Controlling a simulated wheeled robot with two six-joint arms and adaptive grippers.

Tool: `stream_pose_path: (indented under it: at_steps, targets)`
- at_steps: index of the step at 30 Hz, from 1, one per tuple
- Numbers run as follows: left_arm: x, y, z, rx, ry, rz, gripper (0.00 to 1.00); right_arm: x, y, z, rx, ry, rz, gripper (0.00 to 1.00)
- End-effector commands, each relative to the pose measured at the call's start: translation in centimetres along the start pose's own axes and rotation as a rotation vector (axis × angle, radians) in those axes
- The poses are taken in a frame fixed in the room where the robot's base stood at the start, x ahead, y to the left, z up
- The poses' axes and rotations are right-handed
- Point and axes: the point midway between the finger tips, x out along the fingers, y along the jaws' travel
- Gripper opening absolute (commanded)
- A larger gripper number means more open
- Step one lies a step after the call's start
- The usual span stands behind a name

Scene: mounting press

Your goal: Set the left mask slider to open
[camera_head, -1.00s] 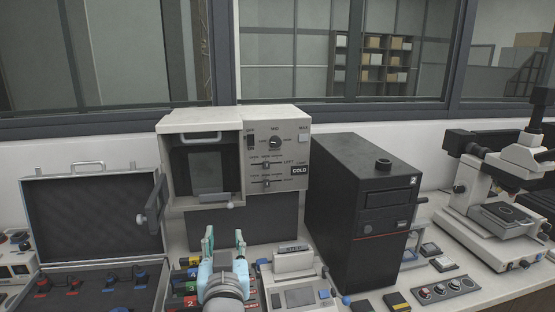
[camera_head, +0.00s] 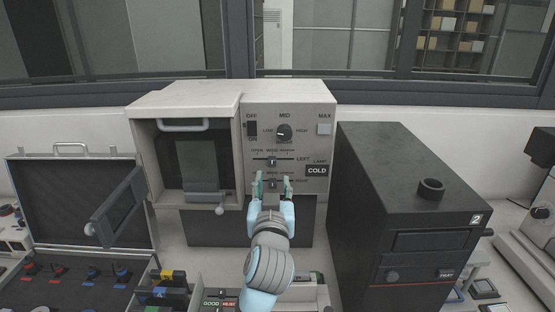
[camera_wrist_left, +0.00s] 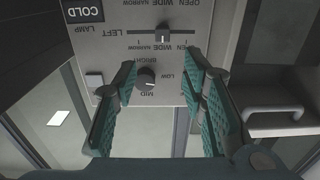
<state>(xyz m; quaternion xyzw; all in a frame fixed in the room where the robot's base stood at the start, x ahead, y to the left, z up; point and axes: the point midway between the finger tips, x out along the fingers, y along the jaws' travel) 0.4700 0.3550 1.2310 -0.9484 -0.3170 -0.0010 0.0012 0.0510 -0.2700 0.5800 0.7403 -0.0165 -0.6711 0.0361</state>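The left mask slider (camera_head: 272,161) is a small dark knob on a horizontal slot marked LEFT on the press's pale control panel (camera_head: 320,100). It sits about mid-slot, near the WIDE label. It also shows upside down in the left wrist view (camera_wrist_left: 163,33), beyond the fingertips. My left gripper (camera_head: 272,180) is open and empty in front of the lower part of the panel. In the head view its fingertips are just below the left slider, on either side of the lower slider knob (camera_head: 272,184). Its teal fingers also show in the left wrist view (camera_wrist_left: 163,72). My right gripper is not in view.
The round knob marked MID (camera_head: 284,132) is above the sliders. The press's window chamber (camera_head: 160,190) with its handle is to the left. A black box (camera_head: 375,170) stands close on the right. An open case (camera_head: 60,200) lies at the far left.

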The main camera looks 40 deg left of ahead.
Motion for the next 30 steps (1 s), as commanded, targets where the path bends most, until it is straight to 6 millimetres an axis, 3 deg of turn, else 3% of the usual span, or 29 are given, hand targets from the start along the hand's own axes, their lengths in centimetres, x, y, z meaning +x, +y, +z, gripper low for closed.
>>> stream_pose_path:
  at_steps: [6, 12, 22, 29, 30]
  targets:
    - [6.6, -0.2, -0.2, 0.005, -0.002, -0.006, 0.38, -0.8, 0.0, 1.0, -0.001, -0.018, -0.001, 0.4]
    - [9.9, -0.2, 0.0, 0.002, -0.003, -0.005, 0.38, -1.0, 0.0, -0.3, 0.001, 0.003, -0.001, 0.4]
    - [10.6, -0.2, 0.1, 0.0, -0.003, -0.004, 0.38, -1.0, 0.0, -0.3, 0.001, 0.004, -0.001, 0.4]
    - [10.5, -0.2, 0.1, 0.001, -0.003, -0.004, 0.02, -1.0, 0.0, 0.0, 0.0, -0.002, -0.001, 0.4]
    - [10.5, -0.2, 0.1, 0.001, -0.003, -0.004, 0.0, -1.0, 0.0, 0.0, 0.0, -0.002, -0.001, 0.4]
